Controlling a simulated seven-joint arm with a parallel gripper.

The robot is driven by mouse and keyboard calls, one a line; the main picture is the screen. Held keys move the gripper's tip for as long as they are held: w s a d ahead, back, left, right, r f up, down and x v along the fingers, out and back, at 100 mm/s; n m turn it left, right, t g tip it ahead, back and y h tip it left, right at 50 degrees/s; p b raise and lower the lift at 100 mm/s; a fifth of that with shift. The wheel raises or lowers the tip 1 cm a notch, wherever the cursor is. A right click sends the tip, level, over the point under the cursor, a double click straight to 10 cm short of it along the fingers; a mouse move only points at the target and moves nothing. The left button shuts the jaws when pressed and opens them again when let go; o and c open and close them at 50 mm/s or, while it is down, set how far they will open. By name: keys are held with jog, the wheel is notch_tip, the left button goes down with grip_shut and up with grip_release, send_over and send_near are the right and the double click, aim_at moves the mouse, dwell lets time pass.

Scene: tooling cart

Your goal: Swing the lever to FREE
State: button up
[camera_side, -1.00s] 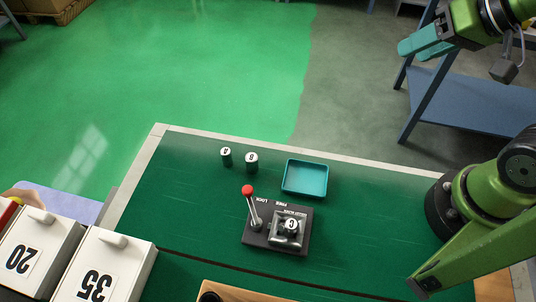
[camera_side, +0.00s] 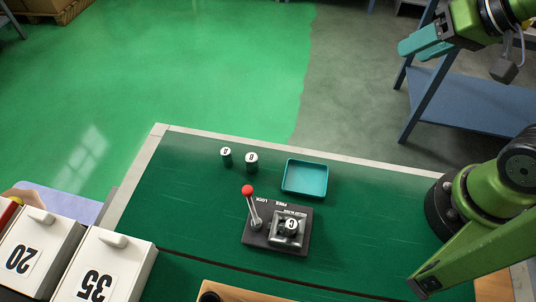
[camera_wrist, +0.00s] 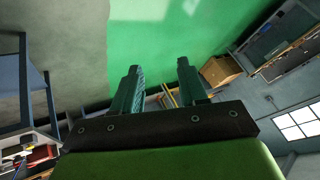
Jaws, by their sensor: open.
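The lever (camera_side: 252,208) has a red knob and a thin metal rod. It stands on a dark base plate (camera_side: 262,240) on the green cart top, tilted a little toward the side marked LOCK. The words LOCK and FREE are printed on the plate behind it, upside down in the side view. A cylinder marked C (camera_side: 291,225) sits in a metal holder on the same plate, right of the lever. My gripper (camera_side: 424,42) is open and empty, high at the upper right, far from the lever. In the wrist view its two teal fingers (camera_wrist: 160,85) stand apart with nothing between them.
Cylinders A (camera_side: 226,157) and B (camera_side: 251,162) stand behind the lever. An empty teal tray (camera_side: 305,193) lies at the back right of it. White boxes marked 20 (camera_side: 32,255) and 35 (camera_side: 108,262) stand at the lower left. A wooden board (camera_side: 235,292) is at the front.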

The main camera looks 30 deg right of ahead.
jog(key=shift+o, duration=0.5)
jog(key=shift+d, duration=0.1)
jog(key=n+g+y, duration=0.2)
jog(key=n+g, duration=0.6)
jog(key=n, duration=1.7)
send_near(248, 188)
jog(key=x, duration=0.8)
